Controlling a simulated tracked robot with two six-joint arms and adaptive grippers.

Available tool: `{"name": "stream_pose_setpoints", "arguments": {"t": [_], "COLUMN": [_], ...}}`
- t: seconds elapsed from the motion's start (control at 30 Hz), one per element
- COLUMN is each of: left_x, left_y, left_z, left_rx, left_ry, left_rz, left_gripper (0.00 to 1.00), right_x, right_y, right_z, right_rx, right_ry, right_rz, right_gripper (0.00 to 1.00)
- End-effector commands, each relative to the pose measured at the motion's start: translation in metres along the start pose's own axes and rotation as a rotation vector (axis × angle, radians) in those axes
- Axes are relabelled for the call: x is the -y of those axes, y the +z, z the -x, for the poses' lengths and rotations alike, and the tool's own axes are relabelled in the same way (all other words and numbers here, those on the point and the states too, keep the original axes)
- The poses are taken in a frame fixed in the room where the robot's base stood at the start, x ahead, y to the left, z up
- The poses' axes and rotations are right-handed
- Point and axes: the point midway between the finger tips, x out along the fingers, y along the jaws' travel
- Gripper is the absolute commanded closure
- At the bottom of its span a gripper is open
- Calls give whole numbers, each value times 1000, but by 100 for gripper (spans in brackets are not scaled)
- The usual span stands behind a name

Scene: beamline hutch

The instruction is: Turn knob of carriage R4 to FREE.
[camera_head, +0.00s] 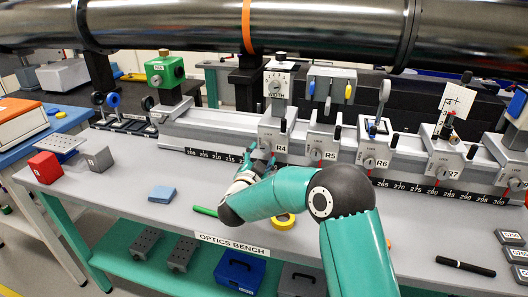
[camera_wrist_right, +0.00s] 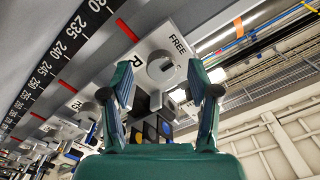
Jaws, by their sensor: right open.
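Carriage R4 (camera_head: 281,146) stands on the long rail at the back of the bench, under a box marked WIDTH. In the right wrist view its pale face carries a round grey knob (camera_wrist_right: 161,67), with the word FREE (camera_wrist_right: 177,43) printed beside it. My right gripper (camera_head: 260,160) is at the front of R4 in the head view and partly covers its lower face. In the wrist view the right gripper (camera_wrist_right: 163,75) is open, with the knob showing between its two fingers. I cannot tell whether the fingers touch it. My left gripper is not in view.
Carriages R5 (camera_head: 317,152), R6 (camera_head: 376,160) and R7 (camera_head: 447,167) stand to the right on the same rail. A large steel pipe (camera_head: 330,30) crosses above. A blue block (camera_head: 162,194), a green pen (camera_head: 205,211) and a yellow ring (camera_head: 284,222) lie on the bench.

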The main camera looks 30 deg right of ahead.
Motion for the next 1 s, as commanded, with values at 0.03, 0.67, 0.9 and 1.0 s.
{"name": "stream_pose_setpoints", "arguments": {"t": [0.03, 0.67, 0.9, 1.0], "left_x": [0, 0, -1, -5], "left_y": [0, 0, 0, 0], "left_z": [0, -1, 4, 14], "left_rx": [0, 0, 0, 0], "left_ry": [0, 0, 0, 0], "left_rz": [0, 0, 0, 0], "left_gripper": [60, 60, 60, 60], "right_x": [0, -1, 1, 8], "right_y": [0, 0, -3, -12], "right_z": [9, 37, 37, 37], "right_rx": [1, 0, 0, -1], "right_ry": [-1, 2, 2, 2], "right_rz": [1, 1, 1, 1], "right_gripper": [39, 39, 39, 39]}}
